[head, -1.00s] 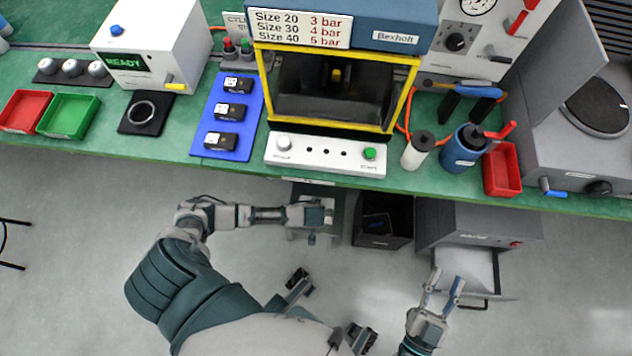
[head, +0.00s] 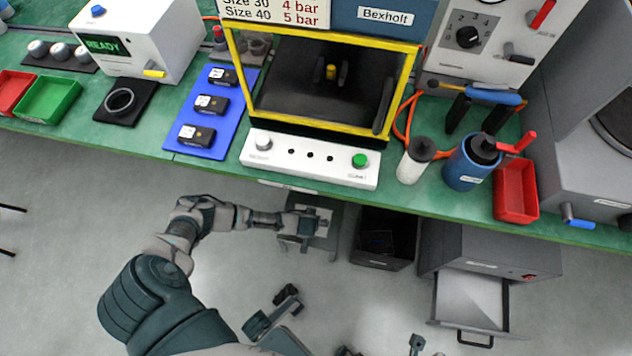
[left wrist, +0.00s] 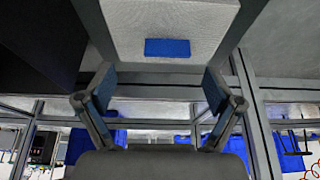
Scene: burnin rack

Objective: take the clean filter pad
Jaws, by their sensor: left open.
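A pale, textured panel (left wrist: 165,20) with a blue rectangle (left wrist: 168,47) on it lies ahead of my left gripper in the left wrist view; I cannot tell whether the panel or the rectangle is the filter pad. My left gripper (left wrist: 158,88) is open, with its fingers apart on either side below the blue rectangle and nothing between the tips. In the head view my left gripper (head: 318,224) is over a small grey stand (head: 310,240) below the bench edge, largely covering it.
The green bench (head: 410,195) overhangs the stand. Right of the stand are a black open bin (head: 385,258) and a grey cabinet with its drawer (head: 472,300) pulled out. The bench carries a yellow-framed press (head: 250,110), a blue tray (head: 235,110) and a red bin (head: 515,190).

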